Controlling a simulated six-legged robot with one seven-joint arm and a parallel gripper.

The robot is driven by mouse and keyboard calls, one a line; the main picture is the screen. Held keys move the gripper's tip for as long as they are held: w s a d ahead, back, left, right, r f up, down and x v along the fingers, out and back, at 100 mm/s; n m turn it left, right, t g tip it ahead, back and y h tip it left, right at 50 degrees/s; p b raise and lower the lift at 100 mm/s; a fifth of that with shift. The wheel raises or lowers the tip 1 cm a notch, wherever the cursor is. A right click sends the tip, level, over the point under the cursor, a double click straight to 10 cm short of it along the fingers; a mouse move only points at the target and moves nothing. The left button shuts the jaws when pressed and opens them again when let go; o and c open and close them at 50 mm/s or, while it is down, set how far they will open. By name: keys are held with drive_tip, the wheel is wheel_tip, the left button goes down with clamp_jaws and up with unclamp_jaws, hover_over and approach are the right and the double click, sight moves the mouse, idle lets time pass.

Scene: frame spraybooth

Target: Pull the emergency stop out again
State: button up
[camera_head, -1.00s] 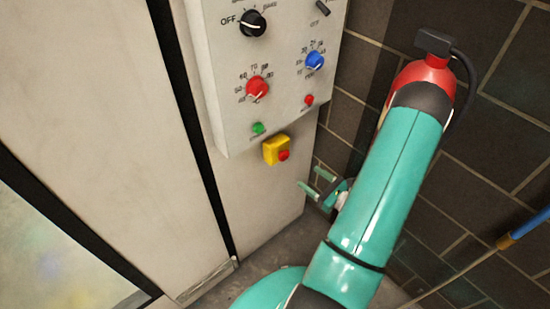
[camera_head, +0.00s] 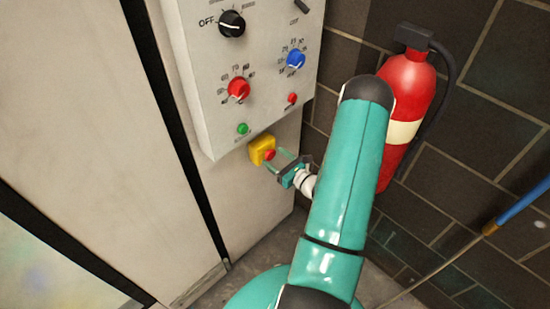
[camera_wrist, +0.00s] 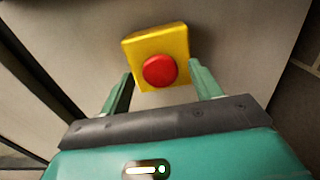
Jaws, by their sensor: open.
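The emergency stop is a red round button (camera_head: 269,155) on a yellow box (camera_head: 257,151), fixed to the pale cabinet just below the control panel. In the wrist view the red button (camera_wrist: 160,71) faces me, with the yellow box (camera_wrist: 146,46) behind it. My gripper (camera_head: 278,161) is open, its two green fingers pointing toward the box. In the wrist view my gripper (camera_wrist: 160,84) has one finger to the left and one to the right of the button, with clear gaps. No contact shows. How far the button stands out is hard to tell.
The grey control panel (camera_head: 260,85) above carries a red knob (camera_head: 238,89), a blue knob (camera_head: 296,59), a black knob (camera_head: 231,23) and small green and red buttons. A red fire extinguisher (camera_head: 408,85) hangs on the dark tiled wall at right. A blue-handled rod (camera_head: 522,205) is far right.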

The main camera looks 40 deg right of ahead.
drive_tip(key=shift+w, duration=0.5)
drive_tip(key=c, duration=1.4)
drive_tip(key=shift+o, duration=0.2)
drive_tip(key=shift+s, duration=0.85)
drive_tip(key=o, duration=1.4)
drive_tip(key=shift+c, duration=0.2)
drive_tip(key=shift+s, duration=0.1)
drive_tip(key=s, duration=1.3)
drive_tip(key=shift+s+d, duration=0.15)
drive_tip(key=shift+s, duration=0.15)
